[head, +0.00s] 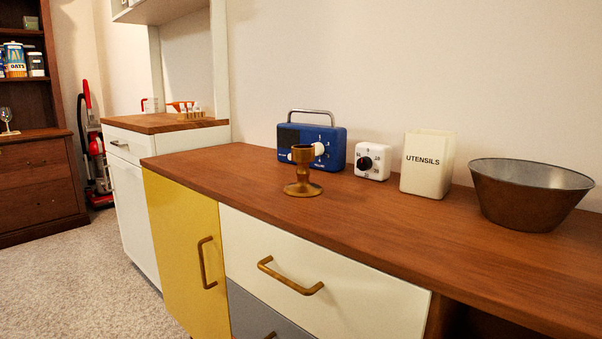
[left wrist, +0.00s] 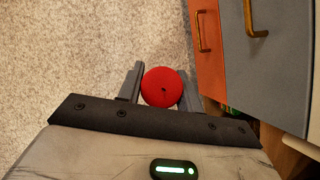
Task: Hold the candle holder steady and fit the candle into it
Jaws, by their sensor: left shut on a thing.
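The brass candle holder (head: 302,188) stands upright on the wooden cabinet top, near its front left part, with an empty-looking cup at its top. The candle (left wrist: 162,86) is red and round, seen end-on in the left wrist view with a small dark wick spot. My left gripper (left wrist: 160,75) is shut on the candle, one finger on each side. It is over the carpet beside the cabinet fronts, away from the holder. Neither gripper shows in the head view, and the right one is in no view.
Behind the holder stand a blue radio (head: 311,146), a white timer (head: 372,161) and a utensils canister (head: 427,163). A metal bowl (head: 530,195) is at the right. The counter (head: 385,215) in front of these is clear. Handles (head: 290,278) stick out from the cabinet front.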

